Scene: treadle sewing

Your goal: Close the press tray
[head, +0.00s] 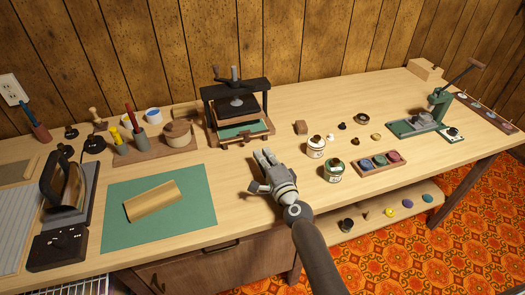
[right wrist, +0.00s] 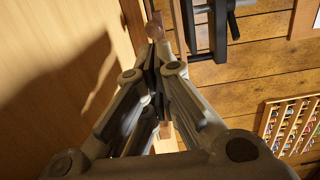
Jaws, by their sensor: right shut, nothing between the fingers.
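The press (head: 237,88) stands at the back middle of the table, a dark frame with a screw handle on top. Its wooden tray (head: 268,127), with a green bed, sticks out at the front below the dark plate. My right gripper (head: 263,155) is shut and empty, in front of the tray near its right front corner. In the right wrist view the shut fingers (right wrist: 152,60) point at a round brown knob (right wrist: 155,29); I cannot tell if they touch it. Part of the dark press frame (right wrist: 220,28) shows beyond. My left gripper is not in view.
Jars (head: 316,147) and a tray of coloured pots (head: 378,164) stand right of my gripper. A wooden stand with a lidded pot (head: 178,133) is left of the press.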

